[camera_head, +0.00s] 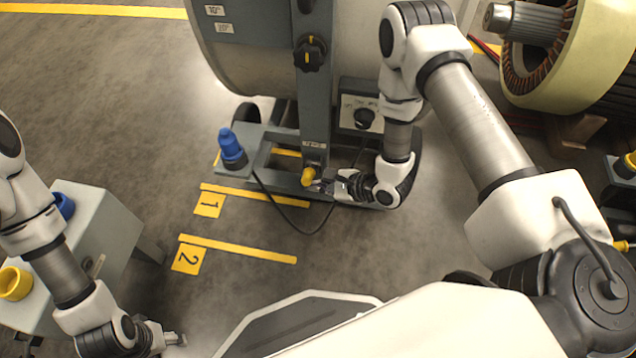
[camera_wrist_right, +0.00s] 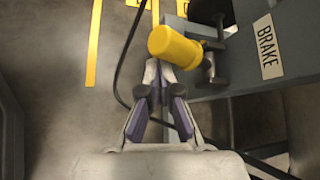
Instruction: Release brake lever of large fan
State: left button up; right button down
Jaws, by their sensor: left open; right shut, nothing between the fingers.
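The large fan (camera_head: 255,70) stands at the top centre, a grey drum on a grey frame (camera_head: 316,110). Its brake lever (camera_head: 308,176) has a yellow cylindrical grip at the foot of the upright. In the right wrist view the yellow grip (camera_wrist_right: 172,45) joins a dark metal pivot beside a BRAKE label (camera_wrist_right: 265,47). My right gripper (camera_head: 322,186) is shut and empty, its fingertips (camera_wrist_right: 162,72) right at the yellow grip; whether they touch it I cannot tell. My left gripper (camera_head: 180,339) is open and empty, low at the left, far from the lever.
A blue plug (camera_head: 232,148) stands on the fan's base, with a dark cable (camera_head: 283,215) looping over the floor. A knob box (camera_head: 362,113) sits right of the upright. A grey socket box (camera_head: 98,240) stands at left. Floor around marks 1 and 2 (camera_head: 187,258) is clear.

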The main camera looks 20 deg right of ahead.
jog(key=shift+w+r, duration=0.35)
jog(key=shift+r, duration=0.15)
notch_tip(320, 180, down, 4)
jog(key=s+b, duration=0.3)
jog(key=s+d+r+p, duration=0.2)
jog(key=d+r+p, duration=0.3)
jog(key=d, duration=0.3)
jog(key=shift+d, duration=0.15)
jog(key=shift+w, duration=0.1)
